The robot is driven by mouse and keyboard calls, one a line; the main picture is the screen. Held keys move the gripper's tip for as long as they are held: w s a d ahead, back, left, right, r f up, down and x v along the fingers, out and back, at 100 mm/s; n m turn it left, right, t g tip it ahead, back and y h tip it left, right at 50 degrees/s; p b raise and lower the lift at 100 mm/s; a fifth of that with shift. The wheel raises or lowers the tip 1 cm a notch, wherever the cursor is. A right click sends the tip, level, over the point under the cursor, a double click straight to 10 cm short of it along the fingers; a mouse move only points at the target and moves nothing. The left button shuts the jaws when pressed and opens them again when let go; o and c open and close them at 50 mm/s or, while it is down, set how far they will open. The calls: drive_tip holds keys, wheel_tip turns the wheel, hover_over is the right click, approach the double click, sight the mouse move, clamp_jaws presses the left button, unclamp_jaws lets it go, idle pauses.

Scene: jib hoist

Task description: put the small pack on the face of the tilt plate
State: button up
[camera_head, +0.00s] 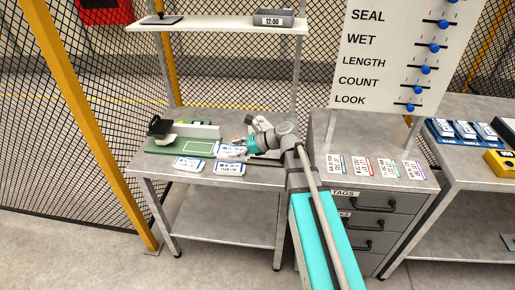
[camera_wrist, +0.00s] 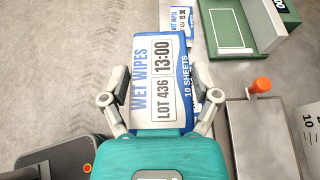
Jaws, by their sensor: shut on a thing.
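In the wrist view my gripper (camera_wrist: 160,88) is shut on a small white and blue wet wipes pack (camera_wrist: 158,62), one finger at each long side. Its label reads LOT 436 and 13:00. In the head view my gripper (camera_head: 252,146) is low over the bench, near a held pack (camera_head: 230,151). Whether the pack touches anything below cannot be told. A grey metal plate or box with an orange knob (camera_wrist: 261,85) stands right of the gripper in the wrist view. I cannot tell whether it is the tilt plate; my arm hides much of that area in the head view.
Two packs, one at left (camera_head: 188,163) and one nearer (camera_head: 229,169), lie on the bench front. A green fixture (camera_head: 198,149) stands at the bench's left. A grey bin (camera_head: 272,18) sits on the shelf above. Tags (camera_head: 362,167) lie on the drawer cabinet.

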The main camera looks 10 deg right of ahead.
drive_tip(key=d+r+p, duration=0.1)
drive_tip(key=d+r, duration=0.1)
drive_tip(key=d, duration=0.1)
drive_tip(key=w+d+r+p, duration=0.1)
drive_tip(key=shift+d+p, duration=0.3)
drive_tip(key=shift+p, duration=0.05)
drive_tip(key=shift+d+r, duration=0.15)
drive_tip(key=shift+d, duration=0.35)
drive_tip(key=w+d+f+b, duration=0.1)
drive_tip(key=w+f+b, duration=0.2)
drive_tip(key=w, duration=0.1)
drive_tip(key=w+d+f+b, duration=0.2)
drive_tip(key=w+f+b, duration=0.1)
drive_tip(key=w, duration=0.1)
drive_tip(key=w+d+f+b, duration=0.2)
drive_tip(key=w+f, duration=0.1)
drive_tip(key=w, duration=0.1)
drive_tip(key=shift+d+b, duration=0.1)
drive_tip(key=shift+b, duration=0.3)
drive_tip(key=shift+w+f, duration=0.1)
drive_tip(key=shift+f, duration=0.05)
